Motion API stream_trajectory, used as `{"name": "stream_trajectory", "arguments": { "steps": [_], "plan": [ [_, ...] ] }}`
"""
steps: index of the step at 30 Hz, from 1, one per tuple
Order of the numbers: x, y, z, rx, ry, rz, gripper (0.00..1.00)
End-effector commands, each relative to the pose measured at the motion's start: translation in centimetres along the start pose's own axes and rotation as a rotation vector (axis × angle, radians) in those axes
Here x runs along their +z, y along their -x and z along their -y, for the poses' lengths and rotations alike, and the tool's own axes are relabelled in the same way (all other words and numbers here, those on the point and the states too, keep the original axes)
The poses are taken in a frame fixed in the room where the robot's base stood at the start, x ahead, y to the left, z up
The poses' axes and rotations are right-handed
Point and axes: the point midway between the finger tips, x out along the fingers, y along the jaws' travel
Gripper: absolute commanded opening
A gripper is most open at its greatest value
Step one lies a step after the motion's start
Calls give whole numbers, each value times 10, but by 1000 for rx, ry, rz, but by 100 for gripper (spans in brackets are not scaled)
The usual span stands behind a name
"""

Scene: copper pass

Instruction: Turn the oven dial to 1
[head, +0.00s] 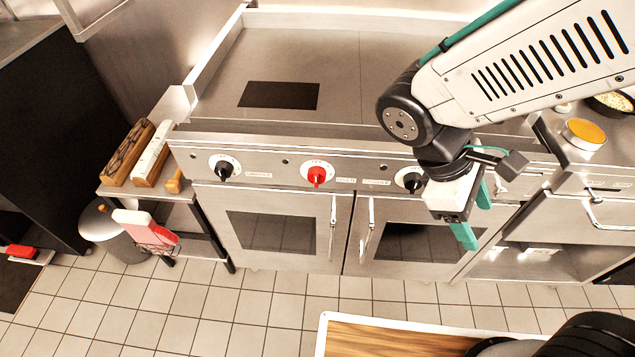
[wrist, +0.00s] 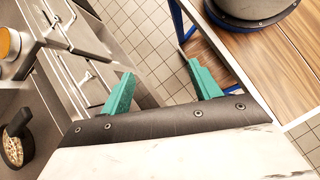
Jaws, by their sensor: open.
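The oven dial (head: 317,176) is a red knob on a pale round plate, in the middle of the steel range's front panel in the head view. The small label to its right seems to read "OVEN". The plate's numbers and the knob's exact setting are too small to read. My gripper (head: 475,218) is to the right of the dial and lower in the picture, apart from it, with teal fingers pointing down. In the wrist view my gripper (wrist: 162,73) is open, with nothing between its fingers. The dial does not show in that view.
Black knobs sit on either side, a left one (head: 223,170) and a right one (head: 410,179) close to my arm. Oven door handles (head: 333,228) stick out below. A wooden-topped table (head: 375,338) stands in front. Tiled floor (head: 270,310) lies clear between.

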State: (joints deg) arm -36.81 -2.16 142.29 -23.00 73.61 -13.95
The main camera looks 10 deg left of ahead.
Motion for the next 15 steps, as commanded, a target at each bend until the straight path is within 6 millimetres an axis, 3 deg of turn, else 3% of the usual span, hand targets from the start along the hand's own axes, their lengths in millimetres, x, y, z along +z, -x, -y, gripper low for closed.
{"name": "stream_trajectory", "arguments": {
  "steps": [8,15],
  "plan": [
    [-75,-8,-9,342,769,424,62],
    [-164,-3,-1,591,1465,954,62]
  ]
}}
